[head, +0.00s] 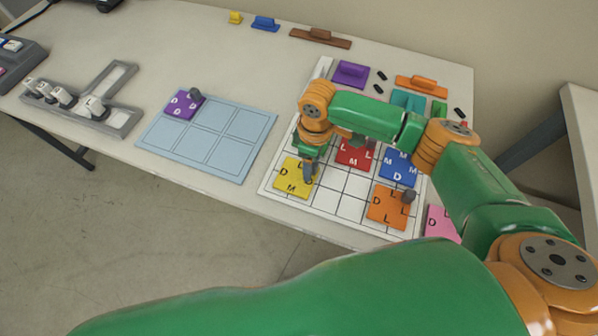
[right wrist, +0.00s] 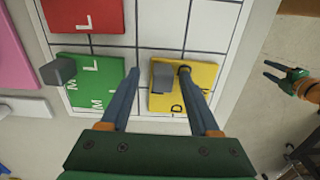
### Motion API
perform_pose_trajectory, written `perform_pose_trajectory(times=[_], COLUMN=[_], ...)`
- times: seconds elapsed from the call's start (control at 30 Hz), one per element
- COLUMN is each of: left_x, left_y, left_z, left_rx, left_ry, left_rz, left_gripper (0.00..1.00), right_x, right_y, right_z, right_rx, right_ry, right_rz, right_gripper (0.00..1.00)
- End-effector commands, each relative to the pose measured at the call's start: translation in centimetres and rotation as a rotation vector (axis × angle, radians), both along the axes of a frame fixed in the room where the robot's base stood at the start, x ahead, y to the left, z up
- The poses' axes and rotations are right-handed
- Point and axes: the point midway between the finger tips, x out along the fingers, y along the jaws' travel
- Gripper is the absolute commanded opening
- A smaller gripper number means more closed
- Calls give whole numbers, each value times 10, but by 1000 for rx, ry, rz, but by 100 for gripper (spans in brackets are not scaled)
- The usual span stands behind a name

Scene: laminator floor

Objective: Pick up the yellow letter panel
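The yellow letter panel (head: 292,183) lies flat at the front left of the white grid board in the head view. In the right wrist view the yellow panel (right wrist: 201,76) carries a grey block-shaped knob (right wrist: 163,76). My right gripper (right wrist: 158,71) is open, with its fingers on either side of the knob; the right finger is close to it, but I cannot tell if it touches. In the head view the right gripper (head: 308,172) is low over the panel. My left gripper (right wrist: 266,69) shows open and empty over the floor at the right.
The white grid board (head: 352,205) also holds a red panel (head: 354,153), a blue panel (head: 399,167) and an orange panel (head: 385,208). A green panel (right wrist: 92,72) is beside the yellow one in the wrist view. A light blue tray (head: 205,143) holds a purple panel (head: 180,106).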

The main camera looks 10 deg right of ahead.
Motion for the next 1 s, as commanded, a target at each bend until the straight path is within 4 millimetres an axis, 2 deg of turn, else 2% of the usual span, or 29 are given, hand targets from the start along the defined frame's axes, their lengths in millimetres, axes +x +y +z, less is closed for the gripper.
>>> perform_pose_trajectory(times=[0.03,0.2,0.23,1.0], left_x=[1,1,1,0], left_y=[0,0,0,0], left_z=[0,0,0,0], left_rx=[0,-1,-1,0], left_ry=[-2,-3,-3,0], left_rz=[0,0,0,0], left_gripper=[50,50,50,50], right_x=[0,0,0,0], right_y=[0,0,0,0], right_z=[0,0,0,1], right_rx=[0,0,0,1], right_ry=[0,0,0,-1], right_rz=[0,0,0,0], right_gripper=[48,2,0,0])
